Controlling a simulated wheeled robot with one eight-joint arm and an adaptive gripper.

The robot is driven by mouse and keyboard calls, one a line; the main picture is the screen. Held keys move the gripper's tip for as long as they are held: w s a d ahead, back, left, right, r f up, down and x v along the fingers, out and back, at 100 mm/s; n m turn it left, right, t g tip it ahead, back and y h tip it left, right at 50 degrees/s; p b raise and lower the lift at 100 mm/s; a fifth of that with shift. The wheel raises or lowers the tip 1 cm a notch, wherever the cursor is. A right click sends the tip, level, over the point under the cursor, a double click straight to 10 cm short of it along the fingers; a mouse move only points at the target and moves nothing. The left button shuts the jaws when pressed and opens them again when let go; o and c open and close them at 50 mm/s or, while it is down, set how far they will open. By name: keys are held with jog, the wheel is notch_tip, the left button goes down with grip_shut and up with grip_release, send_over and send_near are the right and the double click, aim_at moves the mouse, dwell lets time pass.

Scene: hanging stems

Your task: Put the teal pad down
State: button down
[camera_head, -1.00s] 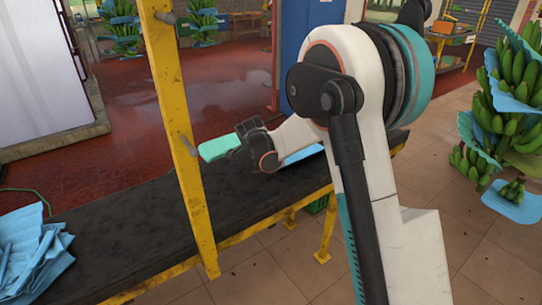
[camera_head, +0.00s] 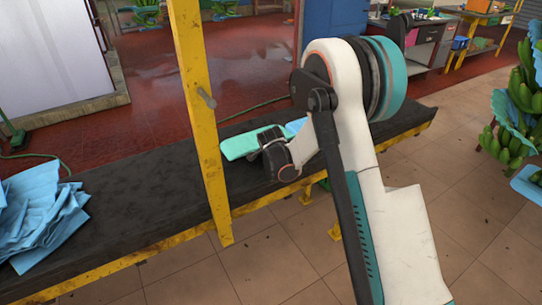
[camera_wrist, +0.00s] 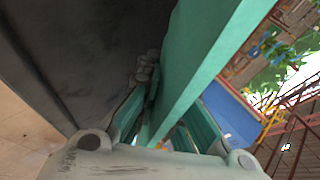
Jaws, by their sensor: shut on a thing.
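The teal pad (camera_head: 246,143) is a flat, light teal slab held out to the left of my gripper (camera_head: 268,136), just above the dark bench in the head view. My gripper is shut on the teal pad. In the wrist view the teal pad (camera_wrist: 205,60) runs edge-on up from between the fingers (camera_wrist: 150,125), with the dark bench surface close on its left. I cannot tell whether the pad touches the bench. My arm hides part of the bench.
The long dark bench (camera_head: 130,215) has a yellow frame; its middle is clear. Crumpled blue sheets (camera_head: 40,210) lie at its left end. A blue sheet (camera_head: 296,126) lies behind my gripper. A yellow post (camera_head: 200,110) stands in front of the bench. Green banana bunches (camera_head: 520,100) hang at right.

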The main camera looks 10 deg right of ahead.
notch_tip(320, 180, down, 4)
jog(key=shift+f+b, duration=0.1)
jog(key=shift+b, duration=0.65)
jog(key=c, duration=2)
grip_release()
jog(key=shift+c, duration=0.2)
